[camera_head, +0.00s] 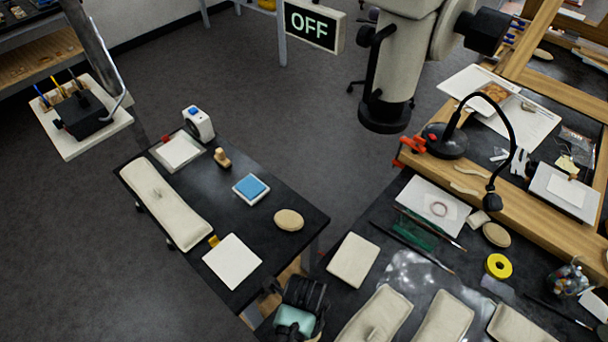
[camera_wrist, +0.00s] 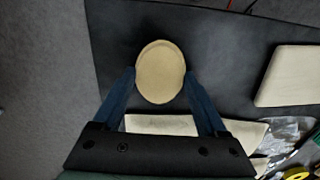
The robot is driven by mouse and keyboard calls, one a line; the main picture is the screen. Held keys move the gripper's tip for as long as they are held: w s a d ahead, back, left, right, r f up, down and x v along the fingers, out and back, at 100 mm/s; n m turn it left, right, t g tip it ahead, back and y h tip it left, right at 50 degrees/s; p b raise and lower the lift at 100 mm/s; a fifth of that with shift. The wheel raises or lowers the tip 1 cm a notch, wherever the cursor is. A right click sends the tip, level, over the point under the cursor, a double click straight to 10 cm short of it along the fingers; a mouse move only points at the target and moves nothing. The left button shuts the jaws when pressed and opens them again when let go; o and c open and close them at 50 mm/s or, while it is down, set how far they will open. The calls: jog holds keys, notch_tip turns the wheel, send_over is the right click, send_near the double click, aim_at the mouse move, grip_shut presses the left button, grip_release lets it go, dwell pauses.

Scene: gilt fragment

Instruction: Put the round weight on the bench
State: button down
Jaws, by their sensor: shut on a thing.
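The round weight (camera_wrist: 160,72) is a pale beige oval disc between the two blue fingertips of my gripper (camera_wrist: 159,80) in the wrist view. The fingers touch its left and right sides, so the gripper is shut on it. Below it is the dark bench top (camera_wrist: 225,65); I cannot tell whether the weight touches it. In the head view my gripper (camera_head: 303,293) is at the lower middle, near the left end of the right-hand bench (camera_head: 330,297), and hides the held weight. Similar oval discs lie on the left bench (camera_head: 289,220) and the right bench (camera_head: 496,234).
A square beige pad (camera_head: 353,260) lies right of my gripper, also in the wrist view (camera_wrist: 288,75). Long beige cushions (camera_head: 375,316) lie along the near side.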

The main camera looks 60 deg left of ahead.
grip_release()
jog(key=shift+f, duration=0.1)
notch_tip(320, 180, up, 12)
jog(key=w+a+r+n+t+y, duration=0.1)
jog(key=w+r+n+t+y, duration=0.45)
jog(key=w+r, duration=1)
jog(key=w+d+r+n+t+h, duration=0.1)
jog(key=w+d+r+t, duration=0.15)
jog(key=w+r, duration=0.35)
jog(key=w+d+r+n+t+h, duration=0.1)
jog(key=w+r+t, duration=0.25)
jog(key=r, duration=0.45)
jog(key=s+d+r+n+t+h, duration=0.1)
jog(key=s+d+r+n+t, duration=0.15)
jog(key=d+r+t, duration=0.75)
jog(key=s+d+r+n+t+h, duration=0.1)
jog(key=d+r+n+t, duration=0.15)
jog(key=r, duration=1.65)
jog(key=s+d+r+n+t+h, duration=0.1)
jog(key=s+d+r+n+t, duration=0.2)
jog(key=s+r, duration=0.4)
jog(key=shift+r, duration=0.8)
jog(key=shift+h, duration=0.25)
